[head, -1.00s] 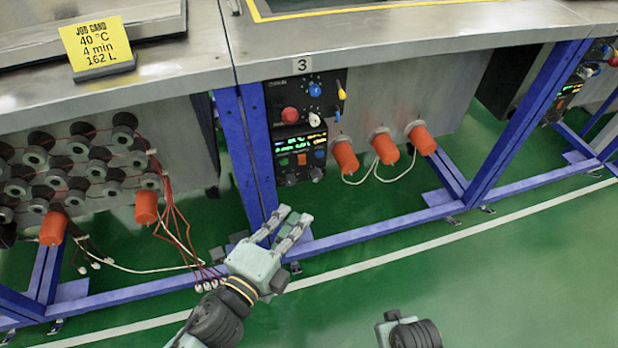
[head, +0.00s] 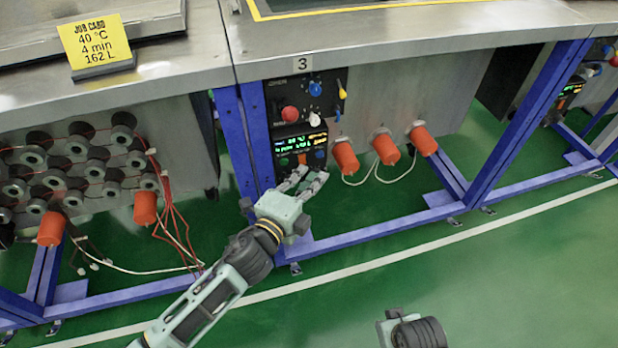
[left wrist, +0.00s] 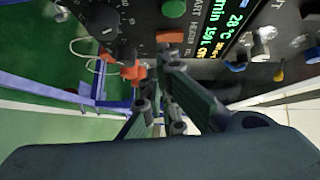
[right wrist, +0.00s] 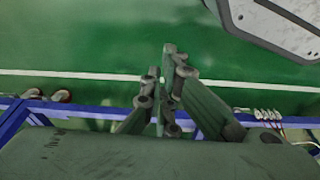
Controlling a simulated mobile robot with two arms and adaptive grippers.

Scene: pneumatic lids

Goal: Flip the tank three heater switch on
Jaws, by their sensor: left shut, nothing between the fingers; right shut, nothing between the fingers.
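The tank three control panel (head: 302,150) hangs under the counter marked 3. Its orange-red heater switch (head: 302,159) sits below the green display, beside a green button. In the left wrist view the heater switch (left wrist: 170,37) shows above its printed label; its on or off position is unclear. My left gripper (head: 308,178) is shut and empty, its tips just below and in front of the panel's lower part; contact cannot be told. In the left wrist view its fingers (left wrist: 158,75) point toward the switch. My right gripper (right wrist: 162,62) is shut and empty over green floor.
A round black knob (left wrist: 105,20) sits close to the heater switch. A red button (head: 290,114) and coloured valves are above. Orange heater caps (head: 345,157) stick out to the right. A blue frame post (head: 232,140) stands left of the panel.

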